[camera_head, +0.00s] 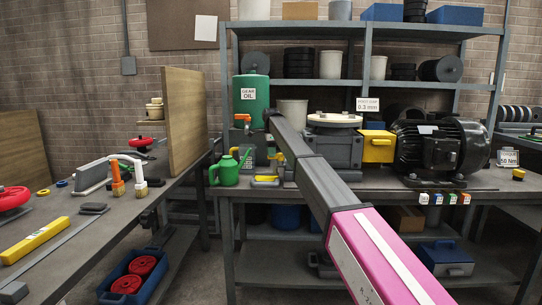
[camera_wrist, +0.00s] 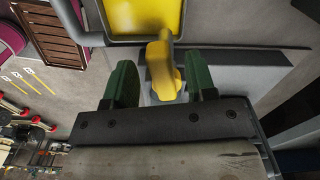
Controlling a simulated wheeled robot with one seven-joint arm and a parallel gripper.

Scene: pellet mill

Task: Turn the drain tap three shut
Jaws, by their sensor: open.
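A yellow tap handle (camera_wrist: 163,72) stands between the two green fingers of my gripper (camera_wrist: 161,82) in the wrist view. My gripper is open around it. The left finger is apart from the handle; the right finger is close, and I cannot tell if it touches. I see no number on the tap. In the head view, a yellow part (camera_head: 276,158) shows beside my arm at the bench; my gripper is not clearly seen there.
A green gear oil drum (camera_head: 250,97) with an orange tap and a green watering can (camera_head: 224,172) stand left of my arm. A black motor (camera_head: 440,147) and yellow box (camera_head: 377,146) are to the right. A wooden panel (camera_head: 186,120) rises at the left bench.

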